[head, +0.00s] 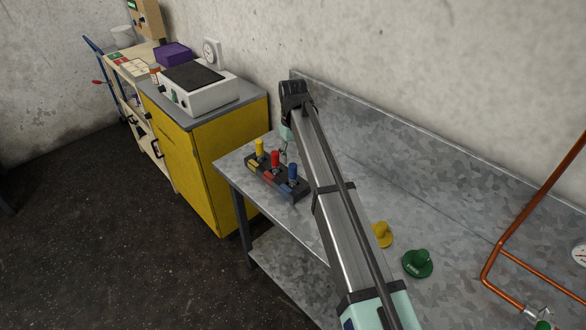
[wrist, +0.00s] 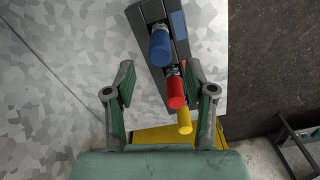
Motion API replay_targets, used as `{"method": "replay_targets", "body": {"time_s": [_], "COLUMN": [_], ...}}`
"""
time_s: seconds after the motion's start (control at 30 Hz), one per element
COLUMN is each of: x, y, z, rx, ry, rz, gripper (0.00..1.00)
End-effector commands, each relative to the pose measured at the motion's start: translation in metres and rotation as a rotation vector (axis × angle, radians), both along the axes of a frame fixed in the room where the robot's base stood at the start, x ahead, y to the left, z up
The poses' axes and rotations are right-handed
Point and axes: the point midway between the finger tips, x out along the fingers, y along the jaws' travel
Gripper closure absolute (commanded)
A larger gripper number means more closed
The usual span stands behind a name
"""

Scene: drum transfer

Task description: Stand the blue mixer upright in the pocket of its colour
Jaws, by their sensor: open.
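The blue mixer (head: 292,171) stands upright at the right end of a dark rack (head: 296,197) on the metal bench. It also shows in the wrist view (wrist: 160,48), close to a blue patch (wrist: 179,25) on the rack. A red mixer (head: 275,158) and a yellow mixer (head: 260,147) stand beside it in the same rack. My gripper (wrist: 160,67) is open above the rack. The blue mixer appears ahead of its fingertips, with nothing gripped. The pocket openings are hidden under the mixers.
A yellow knobbed object (head: 382,235) and a green one (head: 418,264) sit on the bench to the right of my arm. A yellow cabinet (head: 205,150) with a white device (head: 200,93) stands left of the bench. Copper pipes (head: 503,240) run at the right.

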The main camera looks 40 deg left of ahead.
Motion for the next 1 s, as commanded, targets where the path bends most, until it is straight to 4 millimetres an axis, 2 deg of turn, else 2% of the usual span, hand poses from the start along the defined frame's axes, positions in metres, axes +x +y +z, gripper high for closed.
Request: {"method": "replay_targets", "body": {"time_s": [0.2, 0.53, 0.83, 0.93, 1.0], "x": [0.000, 0.000, -0.001, -0.007, -0.015], "y": [0.001, 0.000, 0.000, 0.005, 0.013], "z": [0.030, 0.040, 0.037, 0.021, 0.000], "rx": [0.001, -0.001, 0.001, 0.010, 0.026], "ry": [0.000, 0.000, 0.000, -0.009, -0.023], "rz": [0.000, 0.000, 0.002, 0.014, 0.031], "gripper": [0.45, 0.45, 0.45, 0.45, 0.45]}}
